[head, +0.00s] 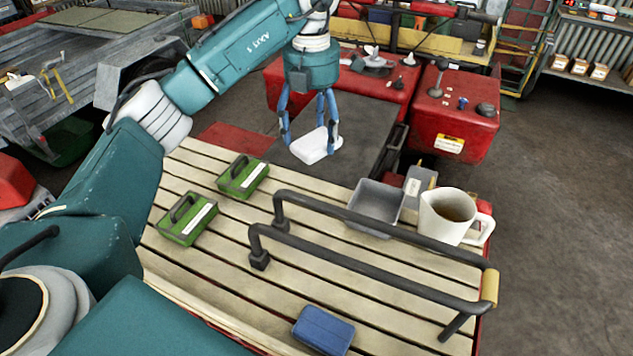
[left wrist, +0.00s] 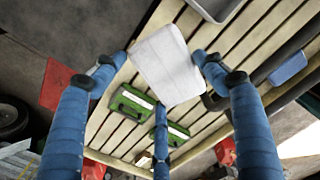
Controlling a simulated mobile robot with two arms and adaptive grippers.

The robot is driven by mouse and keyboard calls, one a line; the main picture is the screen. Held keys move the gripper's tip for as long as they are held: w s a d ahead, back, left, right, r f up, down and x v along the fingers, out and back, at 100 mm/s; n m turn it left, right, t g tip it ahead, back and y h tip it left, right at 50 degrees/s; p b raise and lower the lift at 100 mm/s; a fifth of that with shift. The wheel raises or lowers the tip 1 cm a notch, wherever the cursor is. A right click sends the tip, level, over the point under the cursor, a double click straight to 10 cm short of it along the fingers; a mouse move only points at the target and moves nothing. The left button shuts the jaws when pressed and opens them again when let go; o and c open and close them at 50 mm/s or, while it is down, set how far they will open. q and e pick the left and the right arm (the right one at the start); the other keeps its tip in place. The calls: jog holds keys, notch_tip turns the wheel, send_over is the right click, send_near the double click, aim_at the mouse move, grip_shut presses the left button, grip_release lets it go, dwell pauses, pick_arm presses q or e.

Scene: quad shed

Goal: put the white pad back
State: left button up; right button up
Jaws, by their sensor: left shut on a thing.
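The white pad (head: 310,147) is held in my left gripper (head: 311,134), whose blue fingers are shut around it. It hangs in the air by the far edge of the slatted wooden deck (head: 222,262). In the left wrist view the white pad (left wrist: 166,66) sits between the fingertips of the left gripper (left wrist: 162,62), its broad pale face toward the camera. Two green blocks with dark handles, one nearer (head: 187,219) and one farther (head: 242,177), lie on the left part of the deck. My right gripper is not in view.
Two dark rails (head: 365,275) stand raised across the deck. A grey tray (head: 376,206) and a white jug (head: 446,218) stand at its far right. A blue box (head: 323,330) lies near the front. Bare slats show between the green blocks and the rails.

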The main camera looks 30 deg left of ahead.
pick_arm(q)
notch_tip(320, 180, down, 10)
jog(key=shift+w+r+p, duration=0.1)
jog(key=shift+w+p, duration=0.05)
jog(key=shift+p, duration=0.35)
jog(key=shift+f, duration=0.35)
notch_tip(320, 180, down, 4)
jog(key=shift+r+p, duration=0.1)
jog(key=shift+p, duration=0.4)
jog(key=shift+f, duration=0.35)
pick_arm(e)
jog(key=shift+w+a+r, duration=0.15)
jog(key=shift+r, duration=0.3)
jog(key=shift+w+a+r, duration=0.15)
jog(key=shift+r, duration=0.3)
pick_arm(q)
jog(key=o, duration=1)
jog(key=shift+f, duration=0.1)
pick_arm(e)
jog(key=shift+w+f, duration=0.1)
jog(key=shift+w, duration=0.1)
